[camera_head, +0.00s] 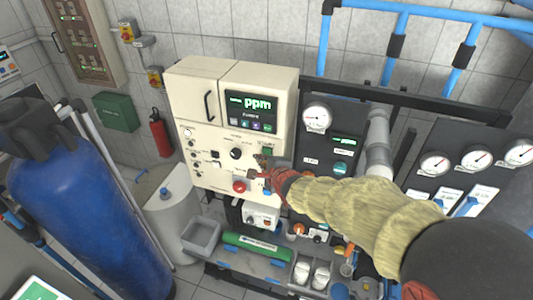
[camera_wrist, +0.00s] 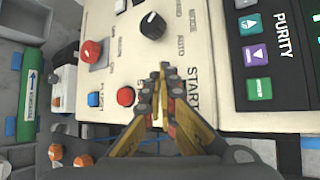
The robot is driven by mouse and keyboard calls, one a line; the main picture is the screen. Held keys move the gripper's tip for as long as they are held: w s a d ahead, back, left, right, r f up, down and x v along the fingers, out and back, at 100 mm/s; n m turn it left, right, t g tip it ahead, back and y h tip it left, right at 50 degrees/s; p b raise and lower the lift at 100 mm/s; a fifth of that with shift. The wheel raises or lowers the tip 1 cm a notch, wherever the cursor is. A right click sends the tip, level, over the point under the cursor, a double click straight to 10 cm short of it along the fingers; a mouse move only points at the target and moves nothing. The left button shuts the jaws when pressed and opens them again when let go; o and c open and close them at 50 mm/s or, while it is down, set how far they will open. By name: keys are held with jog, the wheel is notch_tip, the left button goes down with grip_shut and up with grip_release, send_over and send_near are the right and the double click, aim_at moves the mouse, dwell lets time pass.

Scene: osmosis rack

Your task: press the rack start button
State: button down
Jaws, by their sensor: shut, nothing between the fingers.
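The cream control panel (camera_head: 212,142) of the rack fills much of the wrist view (camera_wrist: 130,58). A START label (camera_wrist: 194,88) is printed on it, beside my gripper's fingertips. My gripper (camera_wrist: 163,72) is shut and empty, its fingertips pointing at the panel by that label. In the head view my gripper (camera_head: 262,172) is at the panel's lower right. No start button is clearly visible; the fingers cover the panel beside the label. I cannot tell whether the tips touch the panel.
A red mushroom button (camera_wrist: 91,52), a smaller red button (camera_wrist: 126,96), a blue button (camera_wrist: 95,100) and a black knob (camera_wrist: 152,25) are near my fingers. A ppm display (camera_head: 251,110) is above. Gauges (camera_head: 317,118) and pipes stand right; a blue tank (camera_head: 85,200) stands left.

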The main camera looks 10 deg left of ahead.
jog(key=shift+w, duration=0.1)
dwell(0.6)
jog(key=shift+w+p, duration=0.35)
jog(key=shift+p, duration=0.05)
jog(key=shift+w+d+p, duration=0.1)
jog(key=shift+w+p, duration=0.3)
jog(key=shift+w, duration=0.05)
dwell(0.6)
jog(key=shift+s, duration=0.15)
jog(key=shift+s+b, duration=0.4)
jog(key=shift+s, duration=0.35)
jog(key=shift+s+a+b, duration=0.15)
jog(key=shift+s+b, duration=0.55)
jog(key=shift+s, duration=0.55)
jog(key=shift+s+a+b, duration=0.1)
jog(key=shift+s+b, duration=0.55)
jog(key=shift+s, duration=0.6)
